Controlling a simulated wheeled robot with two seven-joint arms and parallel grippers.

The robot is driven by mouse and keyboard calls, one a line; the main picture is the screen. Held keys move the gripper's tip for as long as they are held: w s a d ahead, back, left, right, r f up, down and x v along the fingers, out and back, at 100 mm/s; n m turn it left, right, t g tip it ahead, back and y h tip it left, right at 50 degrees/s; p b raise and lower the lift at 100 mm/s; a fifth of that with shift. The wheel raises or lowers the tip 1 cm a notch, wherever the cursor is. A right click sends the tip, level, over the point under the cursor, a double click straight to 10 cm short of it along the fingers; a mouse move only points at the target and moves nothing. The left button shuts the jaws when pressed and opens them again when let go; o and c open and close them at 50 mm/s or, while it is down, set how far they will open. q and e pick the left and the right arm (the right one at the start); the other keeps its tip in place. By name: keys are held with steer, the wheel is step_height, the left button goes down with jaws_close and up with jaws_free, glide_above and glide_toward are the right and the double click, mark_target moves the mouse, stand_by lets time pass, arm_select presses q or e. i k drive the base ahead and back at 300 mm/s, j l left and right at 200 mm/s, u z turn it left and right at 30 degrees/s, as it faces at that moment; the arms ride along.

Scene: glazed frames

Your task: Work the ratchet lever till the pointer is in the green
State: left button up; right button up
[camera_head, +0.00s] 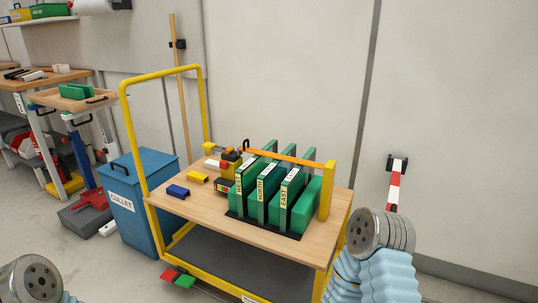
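A dark ratchet unit (231,158) with orange parts sits at the left end of an orange strap (285,156). The strap runs over a rack of green-edged frames to a yellow post (327,190). The frames carry the labels WEST, NORTH (261,190) and EAST (284,193). A small dark box with a coloured face (222,187), perhaps the gauge, is below the ratchet. Its pointer is too small to read, and I cannot tell the lever's angle. Parts of my arms show at the bottom left and lower right, but no gripper fingers are visible.
The wooden cart top (190,209) has a yellow hoop handle (123,110). A blue block (178,191), a yellow block (198,177) and a red-and-white piece (214,164) lie left of the rack. A blue CULLET bin (140,215) stands left of the cart.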

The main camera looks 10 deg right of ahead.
mark_target(210, 146)
steer(key=i+j+z, duration=0.1)
steer(key=z, duration=0.7)
steer(key=i+j+z, duration=0.1)
steer(key=j+z, duration=0.3)
steer(key=j, duration=0.4)
steer(key=j+z, duration=0.45)
steer(key=j, duration=1.05)
steer(key=k+j, duration=0.1)
steer(key=j, duration=0.6)
steer(key=k+j+z, duration=0.1)
steer(key=j, duration=1.3)
steer(key=k+z, duration=0.05)
